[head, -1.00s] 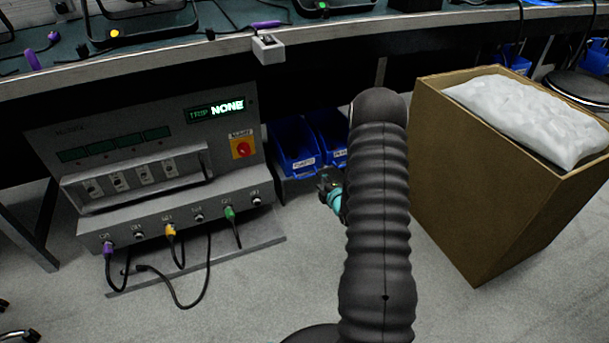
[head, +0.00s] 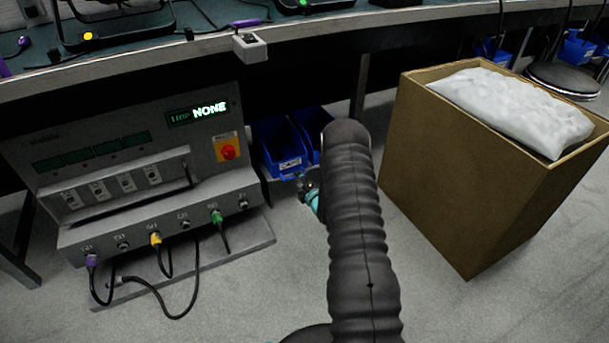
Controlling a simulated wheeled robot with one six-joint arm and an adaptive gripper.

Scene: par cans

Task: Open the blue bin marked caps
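Two blue open-topped bins stand side by side under the bench, right of the grey control unit. The left blue bin (head: 275,137) has a white label (head: 290,165) on its front; its small print seems to start with "CA", but I cannot read it surely. The right blue bin (head: 304,119) is partly hidden behind my arm, and its label is out of sight. My gripper (head: 307,190) is small and dark, in front of and below the bins. It appears apart from them. My arm hides part of it, and its fingers are too small to judge.
The grey control unit (head: 120,140) with plugged cables stands close on the left. A tall brown box (head: 450,185) holding a white bag (head: 510,105) stands on the right. The bench edge (head: 310,40) overhangs the bins.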

